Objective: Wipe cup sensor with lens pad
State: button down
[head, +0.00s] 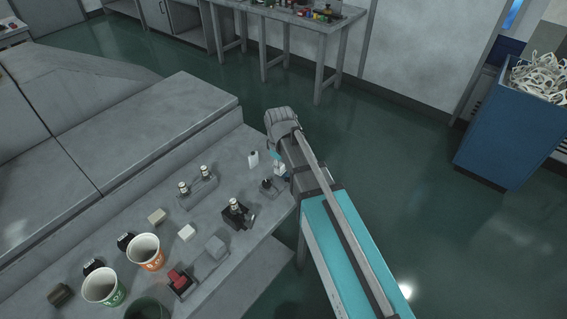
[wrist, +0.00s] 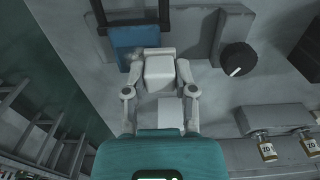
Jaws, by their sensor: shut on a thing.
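My gripper (wrist: 160,76) is shut on a small white block, which looks like the lens pad (wrist: 160,68). In the head view my gripper (head: 280,169) is at the right end of the grey bench, partly covered by my arm. A blue panel with a dark edge (wrist: 130,37), perhaps the cup sensor, lies just beyond and left of the pad in the wrist view. I cannot tell whether the pad touches it. A black knob (wrist: 239,57) on a grey base is to the right of the pad; it also shows in the head view (head: 267,184).
Labelled vials (wrist: 267,148) stand in a rack (head: 199,192) on the bench.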

jog(key=shift+s+a, duration=0.2)
jog(key=shift+s, duration=0.05)
jog(key=shift+f, duration=0.1)
jog(key=shift+d, duration=0.1)
dwell(0.5)
jog(key=shift+w+d, duration=0.8)
jog(key=shift+w, duration=0.35)
jog(key=shift+w, duration=0.1)
jog(key=shift+w+d, duration=0.85)
jog(key=shift+w, duration=0.15)
notch_tip(320, 180, up, 6)
jog(key=p, duration=0.6)
